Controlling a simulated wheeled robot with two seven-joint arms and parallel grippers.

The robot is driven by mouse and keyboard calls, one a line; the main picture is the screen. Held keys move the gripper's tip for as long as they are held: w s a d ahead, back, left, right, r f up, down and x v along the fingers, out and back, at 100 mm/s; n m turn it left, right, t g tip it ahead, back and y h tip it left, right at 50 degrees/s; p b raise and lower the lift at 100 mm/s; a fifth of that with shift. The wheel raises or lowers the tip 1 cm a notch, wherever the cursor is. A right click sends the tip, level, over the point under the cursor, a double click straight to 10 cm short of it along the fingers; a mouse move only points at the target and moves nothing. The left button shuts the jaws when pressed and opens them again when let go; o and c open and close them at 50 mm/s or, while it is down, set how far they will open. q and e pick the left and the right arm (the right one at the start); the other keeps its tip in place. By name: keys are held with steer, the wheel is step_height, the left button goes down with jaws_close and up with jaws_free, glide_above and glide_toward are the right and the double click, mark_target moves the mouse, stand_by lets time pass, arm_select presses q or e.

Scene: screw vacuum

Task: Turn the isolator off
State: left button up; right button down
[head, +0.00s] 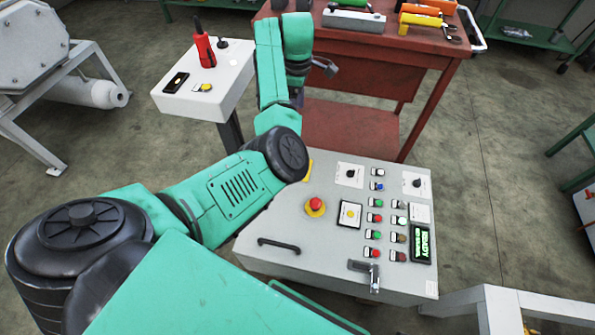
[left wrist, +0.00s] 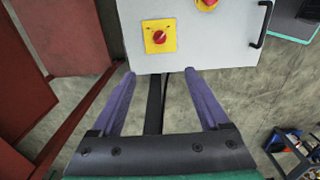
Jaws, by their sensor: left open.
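The isolator is a red rotary knob on a yellow plate (left wrist: 159,37) on the grey control panel (left wrist: 225,40) in the left wrist view. In the head view my left arm covers most of that corner of the panel (head: 270,220), and only a yellow sliver (head: 308,168) shows. My left gripper (left wrist: 160,74) is open, with nothing between its purple fingers. The fingertips lie just short of the panel's edge in the picture, with the knob between and beyond them. Their distance from the knob is unclear. My right gripper is not in view.
A red emergency stop (head: 315,205), several buttons and a handle (head: 279,246) are on the panel. A padlock-like latch (head: 372,272) is on its front edge. A white pedestal box (head: 205,82) and a red workbench (head: 400,60) stand close beyond.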

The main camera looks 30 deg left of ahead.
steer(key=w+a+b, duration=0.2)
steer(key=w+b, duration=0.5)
steer(key=b, duration=0.3)
arm_select(q)
step_height(320, 180, down, 21)
steer(key=shift+r+b, duration=0.1)
steer(key=shift+b, duration=0.65)
step_height(320, 180, down, 5)
steer(key=shift+r+b, duration=0.1)
steer(key=shift+b, duration=0.7)
steer(key=shift+f, duration=0.3)
jaws_close()
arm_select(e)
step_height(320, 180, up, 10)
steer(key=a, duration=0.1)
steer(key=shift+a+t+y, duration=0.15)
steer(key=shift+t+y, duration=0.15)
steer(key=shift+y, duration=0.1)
